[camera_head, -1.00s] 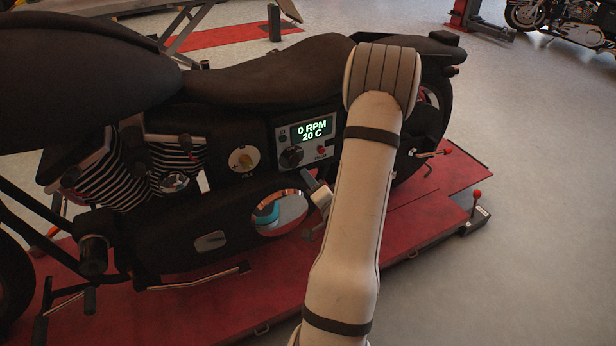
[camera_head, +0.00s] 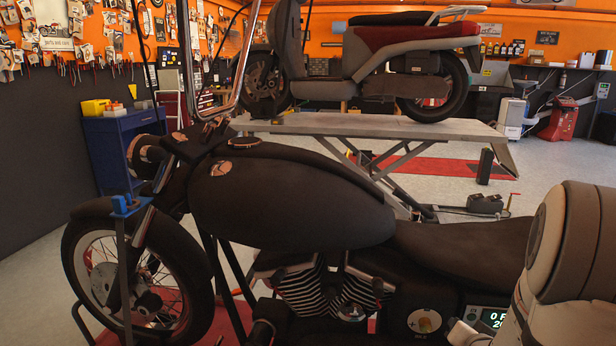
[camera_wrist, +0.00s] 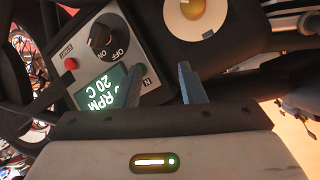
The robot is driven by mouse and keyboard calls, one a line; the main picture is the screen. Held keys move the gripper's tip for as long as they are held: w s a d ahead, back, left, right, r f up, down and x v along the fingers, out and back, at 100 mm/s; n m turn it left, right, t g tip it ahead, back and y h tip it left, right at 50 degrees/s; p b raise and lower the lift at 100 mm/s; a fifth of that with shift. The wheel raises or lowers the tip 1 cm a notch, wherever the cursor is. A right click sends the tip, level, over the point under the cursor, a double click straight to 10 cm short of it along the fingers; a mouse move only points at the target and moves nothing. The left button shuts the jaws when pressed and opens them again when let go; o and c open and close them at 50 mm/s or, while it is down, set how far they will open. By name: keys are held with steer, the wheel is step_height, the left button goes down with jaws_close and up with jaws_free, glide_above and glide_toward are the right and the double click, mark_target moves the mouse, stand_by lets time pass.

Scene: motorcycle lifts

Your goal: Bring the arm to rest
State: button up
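My gripper (camera_wrist: 158,72) shows in the wrist view with its two blue-grey fingers apart and nothing between them. Past the fingers is a grey control panel (camera_wrist: 150,88) with an ON/OFF knob (camera_wrist: 104,36), a red button (camera_wrist: 71,64) and a lit display (camera_wrist: 102,88) reading RPM and 20 C. A gold round knob (camera_wrist: 193,9) is above the fingers. In the head view, the black motorcycle (camera_head: 290,200) stands in front of me and my arm is at the right edge. My fingers cannot be made out there.
A red and grey scooter (camera_head: 400,65) stands on a raised lift (camera_head: 370,125) behind the motorcycle. A blue cabinet (camera_head: 115,150) stands at the left by the wall. A blue-topped stand (camera_head: 124,205) is by the front wheel.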

steer(key=s+a+r+n+g+p, duration=0.2)
steer(key=s+a+r+g+p, duration=0.15)
steer(key=a+r, duration=0.35)
steer(key=s+a+r+n+g+p, duration=0.2)
steer(key=a+r+p, duration=0.3)
steer(key=r, duration=0.4)
steer(key=s+a+r+n+g+y+p, duration=0.3)
steer(key=s+a+r+n+p, duration=0.1)
steer(key=s+a+r, duration=0.5)
steer(key=s+a+p, duration=0.1)
steer(key=s+a, duration=0.1)
steer(key=s, duration=0.1)
steer(key=shift+r+n+g, duration=0.3)
steer(key=shift+g, duration=0.05)
steer(key=shift+c, duration=0.6)
